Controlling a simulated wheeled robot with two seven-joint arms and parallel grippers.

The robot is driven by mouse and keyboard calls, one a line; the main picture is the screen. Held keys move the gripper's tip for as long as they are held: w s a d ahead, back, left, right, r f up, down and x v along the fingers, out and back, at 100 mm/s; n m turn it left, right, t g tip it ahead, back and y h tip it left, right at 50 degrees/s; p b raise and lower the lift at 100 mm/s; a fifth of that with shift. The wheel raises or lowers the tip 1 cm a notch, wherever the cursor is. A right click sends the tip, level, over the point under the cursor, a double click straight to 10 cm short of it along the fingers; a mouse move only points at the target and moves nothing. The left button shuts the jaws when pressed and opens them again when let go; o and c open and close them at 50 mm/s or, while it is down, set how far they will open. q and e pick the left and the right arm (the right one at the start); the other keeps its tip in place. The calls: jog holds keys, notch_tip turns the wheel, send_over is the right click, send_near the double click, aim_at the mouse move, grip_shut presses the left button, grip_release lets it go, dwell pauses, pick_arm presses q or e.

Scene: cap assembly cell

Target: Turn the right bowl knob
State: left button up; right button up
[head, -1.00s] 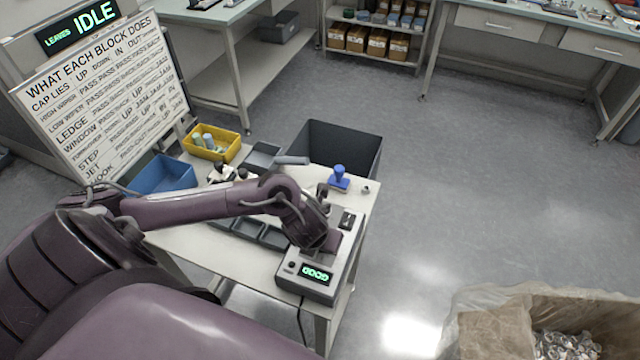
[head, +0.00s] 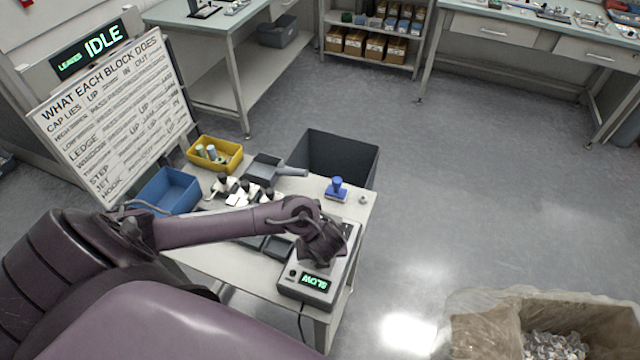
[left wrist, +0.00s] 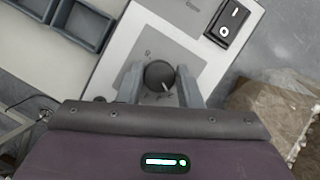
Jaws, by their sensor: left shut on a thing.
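A round black knob (left wrist: 159,76) with a white pointer line sits on the light grey panel of a control box (left wrist: 207,22). The same control box (head: 290,288) stands at the front right corner of the table in the head view, with a green display (head: 315,282) that reads SLOW, upside down. My left gripper (left wrist: 159,84) has one finger on each side of the knob and is shut on it. In the head view my left gripper (head: 318,252) reaches down onto the box, and my own wrist hides the knob. My right gripper is not in view.
A black rocker switch (left wrist: 232,22) is beside the knob. The table also holds a blue stamp-like tool (head: 337,188), a blue bin (head: 168,190), a yellow bin (head: 228,165) and small dark trays. A dark crate (head: 345,160) stands behind; a scrap carton (head: 480,335) is front right.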

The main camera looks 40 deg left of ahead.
pick_arm(q)
jog(key=o, duration=1)
jog(key=p+v, duration=0.4)
jog(key=v, duration=0.3)
jog(key=shift+s+d+r, duration=0.1)
jog(key=shift+s+r, duration=0.05)
jog(key=shift+r, duration=0.2)
